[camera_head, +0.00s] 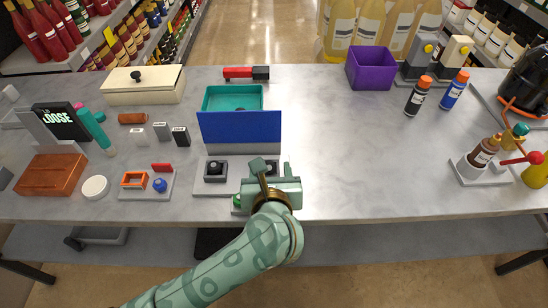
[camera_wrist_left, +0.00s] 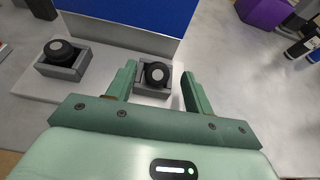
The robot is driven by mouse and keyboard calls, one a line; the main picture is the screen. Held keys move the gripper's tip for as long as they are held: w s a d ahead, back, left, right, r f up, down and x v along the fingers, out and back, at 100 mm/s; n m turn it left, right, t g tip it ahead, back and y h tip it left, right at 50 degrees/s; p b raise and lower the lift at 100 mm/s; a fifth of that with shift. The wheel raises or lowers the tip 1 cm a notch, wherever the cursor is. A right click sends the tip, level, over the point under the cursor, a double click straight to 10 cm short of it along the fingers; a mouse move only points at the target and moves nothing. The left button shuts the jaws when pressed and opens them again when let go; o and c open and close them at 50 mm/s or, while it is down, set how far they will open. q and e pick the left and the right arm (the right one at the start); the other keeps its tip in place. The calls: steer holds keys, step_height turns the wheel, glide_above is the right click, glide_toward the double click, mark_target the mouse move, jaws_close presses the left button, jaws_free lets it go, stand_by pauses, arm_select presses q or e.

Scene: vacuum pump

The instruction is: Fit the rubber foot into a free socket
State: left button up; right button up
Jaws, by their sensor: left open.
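A low board (camera_head: 207,188) carries an upright blue panel (camera_head: 240,127) and two grey square sockets. The left socket (camera_wrist_left: 76,69) has a round black rubber foot (camera_wrist_left: 59,50) with a pale centre in it; this foot also shows in the head view (camera_head: 214,168). The right socket (camera_wrist_left: 152,91) holds a second black rubber foot (camera_wrist_left: 157,72), which looks tilted; how deep it sits I cannot tell. My left gripper (camera_head: 270,190) is over the right socket, partly hiding it in the head view. Its open fingers stand on either side of the second foot, with gaps visible. My right gripper is not in view.
A teal tray (camera_head: 232,91) stands behind the blue panel. Left of the board is a small plate with an orange frame (camera_head: 134,180) and a blue ball (camera_head: 160,185). A purple bin (camera_head: 370,70) stands at the back right.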

arm_select(q)
steer(key=shift+w+a+f, duration=0.1)
steer(key=shift+s+a+r, duration=0.1)
steer(key=shift+s+r, duration=0.1)
steer(key=shift+s, duration=0.05)
steer(key=shift+s+r, duration=0.1)
steer(key=shift+s, duration=0.1)
steer(key=c, duration=0.4)
steer(key=shift+w, duration=0.1)
jaws_close()
